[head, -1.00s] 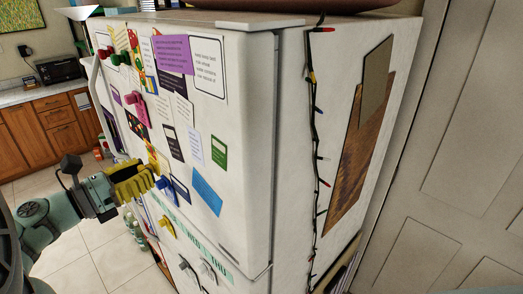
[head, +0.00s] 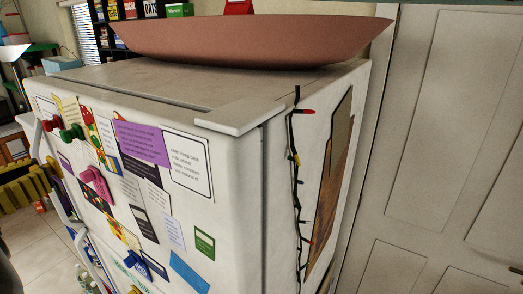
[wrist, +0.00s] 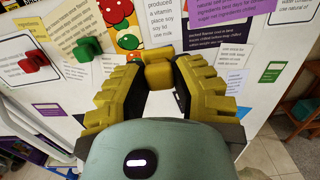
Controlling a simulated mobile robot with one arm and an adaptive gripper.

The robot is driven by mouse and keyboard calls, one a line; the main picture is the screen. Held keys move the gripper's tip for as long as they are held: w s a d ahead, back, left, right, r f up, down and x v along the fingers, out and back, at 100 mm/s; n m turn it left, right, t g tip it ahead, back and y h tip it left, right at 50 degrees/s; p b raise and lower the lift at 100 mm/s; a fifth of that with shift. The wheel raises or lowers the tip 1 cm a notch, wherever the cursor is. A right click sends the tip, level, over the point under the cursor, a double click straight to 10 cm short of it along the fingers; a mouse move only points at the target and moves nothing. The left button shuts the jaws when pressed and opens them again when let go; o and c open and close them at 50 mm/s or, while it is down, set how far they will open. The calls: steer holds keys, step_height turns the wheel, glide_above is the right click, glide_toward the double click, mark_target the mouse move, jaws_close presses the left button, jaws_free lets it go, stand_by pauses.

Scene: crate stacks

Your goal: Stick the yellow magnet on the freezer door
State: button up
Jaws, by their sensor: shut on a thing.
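The white freezer door (head: 232,240) faces left in the head view, covered with papers and magnets. My gripper (head: 45,178) is at the left edge of that view, in front of the door. In the wrist view its yellow fingers are shut on the yellow magnet (wrist: 158,74), a small block between the fingertips. Papers on the door are behind it. I cannot tell how far the magnet is from the door. The held magnet cannot be made out in the head view.
A red magnet (head: 50,122), a green magnet (head: 70,132) and a pink magnet (head: 97,183) are on the door. A purple paper (head: 142,142) is near its top. A large brown bowl (head: 250,40) stands on top. A string of lights (head: 297,190) hangs down the side.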

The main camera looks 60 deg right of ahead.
mark_target(51, 167)
steer(key=d+p, duration=0.1)
steer(key=d, duration=0.1)
steer(key=d+p, duration=0.2)
steer(key=shift+d+r, duration=0.2)
steer(key=shift+d, duration=0.05)
steer(key=shift+d+f, duration=0.35)
steer(key=shift+d, duration=0.1)
steer(key=shift+w+d+r+b, duration=0.1)
steer(key=shift+d+r+b, duration=0.05)
steer(key=shift+d+b, duration=1.35)
steer(key=shift+d+b, duration=0.2)
steer(key=shift+b, duration=0.1)
steer(key=shift+d+b, duration=0.1)
steer(key=shift+b, duration=0.6)
stand_by(0.5)
